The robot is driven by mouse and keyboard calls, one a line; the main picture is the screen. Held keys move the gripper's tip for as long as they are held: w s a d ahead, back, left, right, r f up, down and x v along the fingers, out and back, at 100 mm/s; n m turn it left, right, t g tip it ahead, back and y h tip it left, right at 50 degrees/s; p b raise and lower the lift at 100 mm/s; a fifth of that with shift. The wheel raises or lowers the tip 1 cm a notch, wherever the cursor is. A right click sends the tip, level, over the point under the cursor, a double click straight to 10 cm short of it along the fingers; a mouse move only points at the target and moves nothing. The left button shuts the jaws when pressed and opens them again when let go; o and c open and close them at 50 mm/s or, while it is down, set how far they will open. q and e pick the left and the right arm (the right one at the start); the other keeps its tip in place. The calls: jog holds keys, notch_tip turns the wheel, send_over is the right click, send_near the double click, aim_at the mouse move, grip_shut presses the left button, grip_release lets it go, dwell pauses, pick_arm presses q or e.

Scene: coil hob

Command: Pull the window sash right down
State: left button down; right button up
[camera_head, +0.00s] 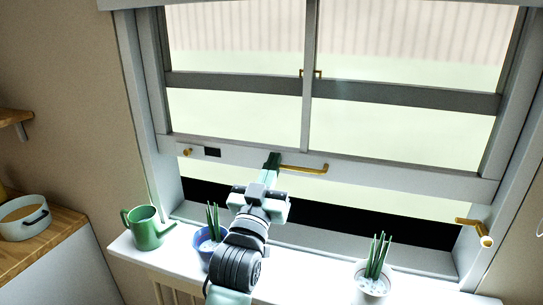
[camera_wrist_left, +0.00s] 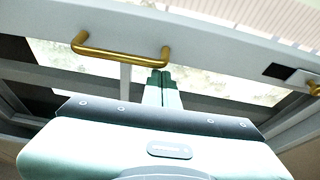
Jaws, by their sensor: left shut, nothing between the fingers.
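The window sash (camera_head: 400,178) is a grey frame with two panes, raised above the sill with an open gap under its bottom rail. A brass bar handle (camera_head: 305,168) is fixed on that rail; it also shows in the left wrist view (camera_wrist_left: 120,53). My left gripper (camera_head: 272,159) reaches up to the rail at the handle's left end. Its green fingertips, seen in the left wrist view (camera_wrist_left: 160,77), are together and hold nothing. They sit close by one end of the handle; I cannot tell whether they touch it. My right gripper is not in view.
On the white sill (camera_head: 310,284) stand a green watering can (camera_head: 146,229), a blue plant pot (camera_head: 206,246) beside my left arm, and a white plant pot (camera_head: 371,285). A brass lever (camera_head: 474,231) juts from the right frame. A wooden counter with a pot (camera_head: 23,217) is at left.

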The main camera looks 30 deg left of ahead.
pick_arm(q)
jog(key=shift+f, duration=0.15)
notch_tip(320, 180, down, 9)
jog(key=b, duration=0.5)
jog(key=shift+w+r, duration=0.1)
jog(key=shift+r, duration=0.1)
